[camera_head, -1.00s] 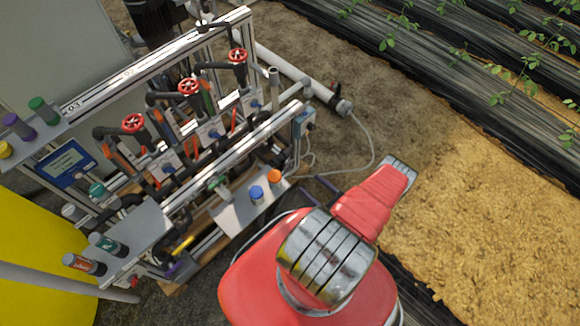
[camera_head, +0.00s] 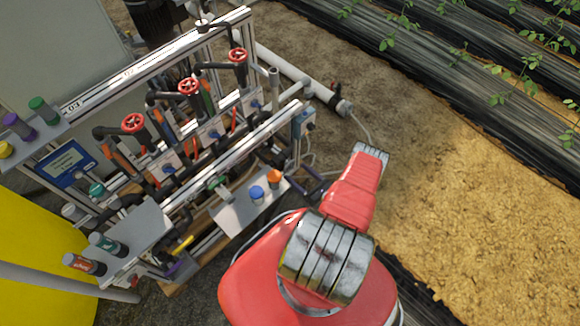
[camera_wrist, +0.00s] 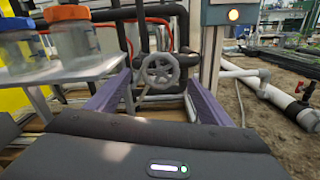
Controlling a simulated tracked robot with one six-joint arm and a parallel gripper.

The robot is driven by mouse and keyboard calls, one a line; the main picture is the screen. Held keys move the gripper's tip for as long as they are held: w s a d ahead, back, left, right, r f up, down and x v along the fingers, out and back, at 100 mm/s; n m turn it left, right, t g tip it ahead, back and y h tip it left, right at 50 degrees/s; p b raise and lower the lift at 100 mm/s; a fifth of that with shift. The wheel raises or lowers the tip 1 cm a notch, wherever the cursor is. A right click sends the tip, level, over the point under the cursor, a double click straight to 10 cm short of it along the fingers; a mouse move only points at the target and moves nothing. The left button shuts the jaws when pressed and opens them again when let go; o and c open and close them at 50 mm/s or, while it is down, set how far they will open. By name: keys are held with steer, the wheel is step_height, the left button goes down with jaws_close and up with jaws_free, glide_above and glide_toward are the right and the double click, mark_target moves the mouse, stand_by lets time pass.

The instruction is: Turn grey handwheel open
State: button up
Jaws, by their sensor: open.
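The grey handwheel (camera_wrist: 160,71) is a small spoked wheel near the middle of the wrist view, on dark pipework. My gripper (camera_wrist: 158,84) is open, with one purple finger to the left and one to the right of the wheel in the picture. The wheel appears ahead of the fingertips, with nothing held; I cannot tell the exact gap. In the head view my arm reaches to the skid's right end, and I cannot make out the grey wheel there.
A shelf with an orange-lidded jar (camera_wrist: 68,32) and a blue-lidded jar (camera_wrist: 16,42) stands close on the left. A grey box with a lit lamp (camera_wrist: 233,15) is at upper right. Red handwheels (camera_head: 188,88) line the skid. White pipe (camera_wrist: 262,85) lies right.

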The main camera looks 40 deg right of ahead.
mark_target(290, 167)
steer(key=shift+w, duration=2.8)
steer(key=shift+c, duration=0.4)
steer(key=c, duration=1)
